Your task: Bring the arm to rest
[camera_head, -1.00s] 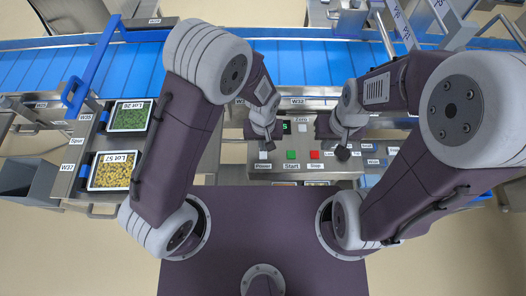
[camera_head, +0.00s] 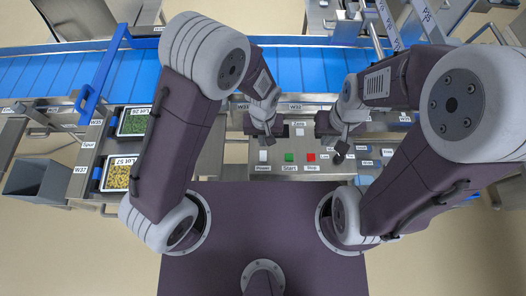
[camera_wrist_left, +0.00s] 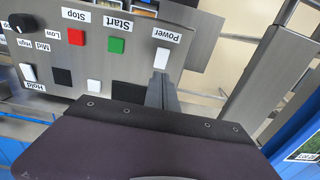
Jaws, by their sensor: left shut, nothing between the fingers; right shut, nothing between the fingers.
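The control panel (camera_head: 288,175) stands ahead of me with a white Power button (camera_head: 263,156), a green Start button (camera_head: 289,157) and a red Stop button (camera_head: 311,157). My left gripper (camera_head: 268,138) is shut and empty, above the panel's left part. In the left wrist view its closed fingers (camera_wrist_left: 161,92) appear close to the Power button (camera_wrist_left: 161,58); whether they touch it I cannot tell. My right gripper (camera_head: 341,154) is shut and empty, over the panel's right end. The panel's display is hidden behind my arms.
A blue conveyor (camera_head: 300,68) runs across the back. At the left, two food trays, one green-filled (camera_head: 134,124) and one yellow-filled (camera_head: 118,177), sit in a metal holder near a blue bar frame (camera_head: 104,75). A grey bin (camera_head: 38,178) stands at the far left.

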